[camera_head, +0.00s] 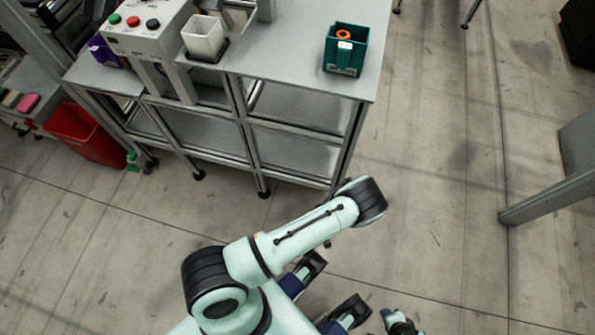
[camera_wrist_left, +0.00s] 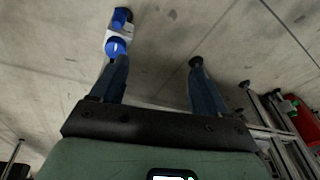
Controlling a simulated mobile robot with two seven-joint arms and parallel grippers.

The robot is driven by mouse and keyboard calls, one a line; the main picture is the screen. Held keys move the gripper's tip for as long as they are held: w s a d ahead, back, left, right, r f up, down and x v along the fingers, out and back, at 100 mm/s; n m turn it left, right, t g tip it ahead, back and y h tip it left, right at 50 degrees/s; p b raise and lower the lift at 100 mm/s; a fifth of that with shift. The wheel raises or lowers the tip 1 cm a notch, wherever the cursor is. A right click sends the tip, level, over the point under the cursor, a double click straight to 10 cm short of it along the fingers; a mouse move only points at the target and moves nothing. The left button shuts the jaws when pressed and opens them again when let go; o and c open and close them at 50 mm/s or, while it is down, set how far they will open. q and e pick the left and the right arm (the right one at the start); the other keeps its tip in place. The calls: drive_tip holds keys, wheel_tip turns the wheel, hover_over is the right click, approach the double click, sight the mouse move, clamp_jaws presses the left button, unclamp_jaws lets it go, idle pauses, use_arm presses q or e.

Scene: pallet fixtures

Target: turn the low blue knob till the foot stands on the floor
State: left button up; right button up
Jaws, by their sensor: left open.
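My left gripper (camera_head: 333,284) is open and empty, low over the floor at the bottom of the head view. Its two spread fingers also show in the left wrist view (camera_wrist_left: 157,55). In the wrist view a blue knob-like part (camera_wrist_left: 116,46) overlaps the tip of the left finger. A white piece (camera_wrist_left: 119,31) and a second blue part (camera_wrist_left: 122,15) lie beyond it. I cannot tell which is the low knob, or whether the finger touches it. A small blue and pale part (camera_head: 397,320) shows at the head view's bottom edge. I cannot make out the foot.
A grey metal table (camera_head: 290,83) stands ahead, with a teal bin (camera_head: 346,50), a white container (camera_head: 203,37) and a button box (camera_head: 140,28). A red bin (camera_head: 88,135) is on the floor at left. The floor at right is mostly clear, with a grey frame (camera_head: 550,197) at the edge.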

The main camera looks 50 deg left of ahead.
use_arm(q)
drive_tip(key=s+d+r+m+g+h+p, duration=0.2)
drive_tip(key=s+r+p, duration=0.5)
drive_tip(key=s+r, duration=0.4)
drive_tip(key=shift+s+d+r+m+h, duration=0.4)
drive_tip(key=shift+s+d+h, duration=0.35)
drive_tip(key=shift+d, duration=0.2)
use_arm(e)
wheel_tip(320, 180, up, 8)
drive_tip(key=w, duration=0.1)
drive_tip(key=shift+w+r, duration=0.2)
use_arm(q)
drive_tip(key=shift+f, duration=0.1)
